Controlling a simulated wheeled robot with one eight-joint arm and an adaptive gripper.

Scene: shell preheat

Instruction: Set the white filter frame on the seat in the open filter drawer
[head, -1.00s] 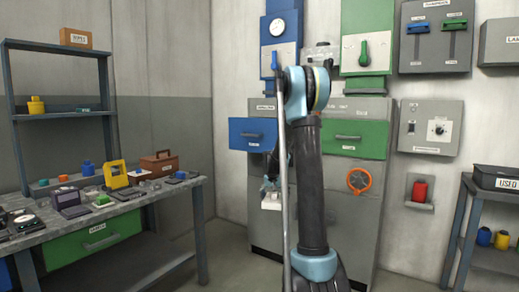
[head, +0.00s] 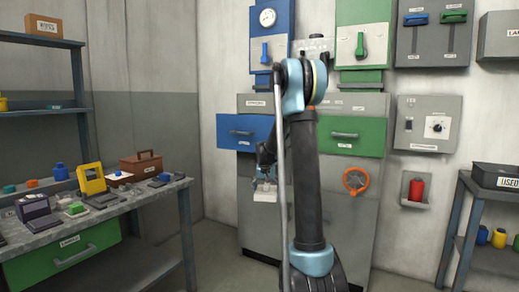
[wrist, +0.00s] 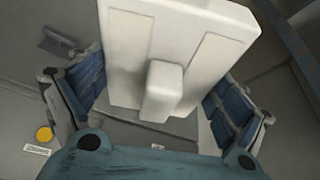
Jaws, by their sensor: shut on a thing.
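The white filter frame (wrist: 125,45) fills the upper middle of the wrist view, a pale block with a raised handle (wrist: 163,85). My gripper (wrist: 160,98) is shut on it, with blue-padded fingers on either side. In the head view the frame (head: 265,195) hangs below my gripper (head: 265,183), in front of the grey cabinet and lower than the blue drawer. The blue drawer (head: 240,132) juts forward past the cabinet's left edge. Its inside and the seat are hidden, and its label is too small to read.
A green drawer (head: 350,140) and an orange valve wheel (head: 355,180) are on the cabinet, right of my arm. A cluttered workbench (head: 130,212) stands left. A shelf table (head: 470,190) with a USED bin (head: 497,178) stands right. Floor between bench and cabinet is clear.

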